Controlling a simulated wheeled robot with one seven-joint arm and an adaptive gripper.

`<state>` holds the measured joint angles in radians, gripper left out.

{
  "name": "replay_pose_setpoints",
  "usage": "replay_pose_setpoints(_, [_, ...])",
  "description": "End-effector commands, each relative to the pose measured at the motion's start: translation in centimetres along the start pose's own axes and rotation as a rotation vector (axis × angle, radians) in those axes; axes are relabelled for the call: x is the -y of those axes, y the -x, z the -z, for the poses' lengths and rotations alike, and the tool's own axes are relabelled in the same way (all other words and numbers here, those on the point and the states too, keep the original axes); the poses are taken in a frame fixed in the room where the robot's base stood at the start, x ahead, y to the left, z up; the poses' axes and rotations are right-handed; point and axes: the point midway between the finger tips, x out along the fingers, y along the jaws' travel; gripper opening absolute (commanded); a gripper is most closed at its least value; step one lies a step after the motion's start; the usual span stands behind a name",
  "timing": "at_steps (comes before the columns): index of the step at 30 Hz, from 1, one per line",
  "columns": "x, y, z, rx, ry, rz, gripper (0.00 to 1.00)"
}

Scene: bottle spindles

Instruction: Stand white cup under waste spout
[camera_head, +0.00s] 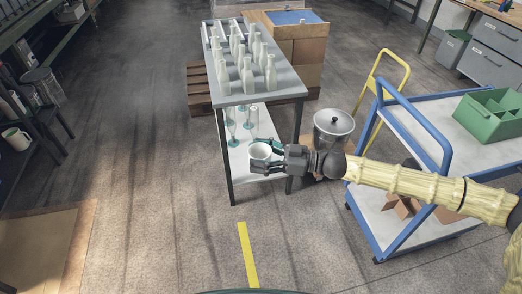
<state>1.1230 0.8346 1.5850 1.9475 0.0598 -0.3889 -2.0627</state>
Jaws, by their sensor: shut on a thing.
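The white cup (260,152) looks upright, near the front end of the grey table (285,91). My gripper (266,155) reaches in from the right and is shut on the cup, with one finger on its far side and one on its near side. The cup appears in front of the table's lower shelf; whether it touches anything below is hard to tell. I cannot pick out a waste spout in this view.
Several pale bottles (246,75) stand on the table top. Clear glass pieces with teal bases (231,128) stand on the lower shelf.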

Motion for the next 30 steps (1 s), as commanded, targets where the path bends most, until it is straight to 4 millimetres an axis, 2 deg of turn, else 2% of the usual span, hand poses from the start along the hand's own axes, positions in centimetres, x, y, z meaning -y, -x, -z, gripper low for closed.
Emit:
replay_pose_setpoints(21, [-3.7, 0.7, -7.3, -0.002, -0.004, -0.28, 0.47])
replay_pose_setpoints(30, [-5.5, 1.2, -9.2, -0.001, 0.0, -0.413, 0.47])
